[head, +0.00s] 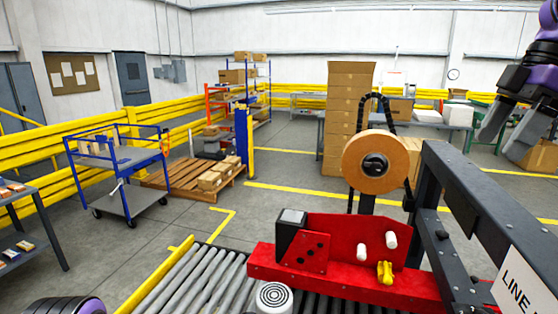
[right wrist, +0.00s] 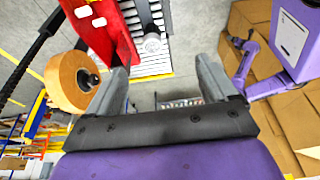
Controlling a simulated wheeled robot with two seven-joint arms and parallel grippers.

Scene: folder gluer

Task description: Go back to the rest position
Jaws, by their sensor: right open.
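My right gripper (head: 508,132) is raised at the upper right of the head view, with its two grey fingers apart and nothing between them. In the right wrist view the same gripper (right wrist: 160,84) shows its spread fingers over the grey floor, also empty. A purple and black part of my own body shows at the bottom left of the head view. I see no fingers of my left gripper.
A red machine unit (head: 345,250) with a brown tape roll (head: 375,161) stands over the roller conveyor (head: 190,285). A dark frame (head: 455,215) is below my right gripper. Stacked cartons (head: 347,105) stand behind. A blue cart (head: 130,195) is at left.

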